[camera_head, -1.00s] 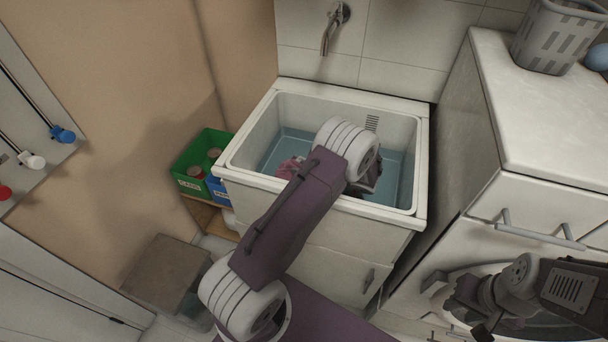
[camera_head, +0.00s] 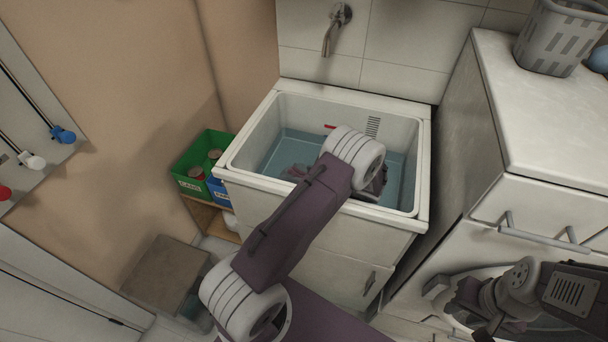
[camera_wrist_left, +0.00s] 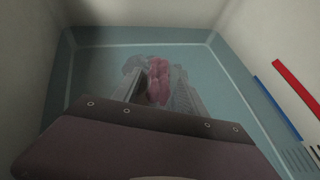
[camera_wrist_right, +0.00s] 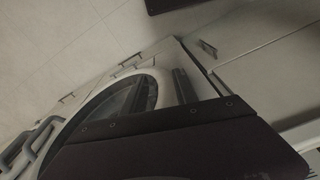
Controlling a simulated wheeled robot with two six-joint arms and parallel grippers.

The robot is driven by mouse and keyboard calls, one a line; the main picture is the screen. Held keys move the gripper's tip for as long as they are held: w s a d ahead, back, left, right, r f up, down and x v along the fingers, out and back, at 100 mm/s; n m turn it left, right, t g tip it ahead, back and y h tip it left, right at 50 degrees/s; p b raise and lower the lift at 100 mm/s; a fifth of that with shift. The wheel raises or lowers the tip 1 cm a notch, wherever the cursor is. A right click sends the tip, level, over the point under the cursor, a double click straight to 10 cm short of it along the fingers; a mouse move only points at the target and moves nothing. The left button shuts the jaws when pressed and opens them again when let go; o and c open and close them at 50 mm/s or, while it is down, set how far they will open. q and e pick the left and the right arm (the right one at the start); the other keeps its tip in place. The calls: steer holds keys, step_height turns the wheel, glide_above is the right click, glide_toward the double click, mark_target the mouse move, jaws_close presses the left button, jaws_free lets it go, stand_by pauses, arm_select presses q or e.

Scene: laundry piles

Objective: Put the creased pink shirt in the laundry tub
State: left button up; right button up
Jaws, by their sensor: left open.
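The laundry tub (camera_head: 421,160) is a white basin with blue-grey water in it. The pink shirt (camera_wrist_left: 158,76) lies crumpled in the tub, looking under the water, with a greyer part beside it. In the head view the shirt (camera_head: 296,170) is a dull patch left of my left wrist. My left gripper (camera_wrist_left: 160,92) is inside the tub, open, its fingers on either side of the shirt in the wrist view; whether they touch it is unclear. In the head view my arm hides its fingertips. My right gripper (camera_wrist_right: 163,88) is open and empty, near the washer.
A green bin (camera_head: 196,160) and a blue bin (camera_head: 216,188) stand left of the tub. A front-loading washer (camera_head: 455,275) is at right, with a grey basket (camera_head: 558,38) on the counter above. A faucet (camera_head: 335,30) hangs over the tub.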

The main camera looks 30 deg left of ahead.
arm_select(q)
steer(key=v, duration=1)
steer(key=shift+d+p, duration=0.25)
steer(key=shift+p, duration=0.2)
steer(key=shift+r, duration=0.1)
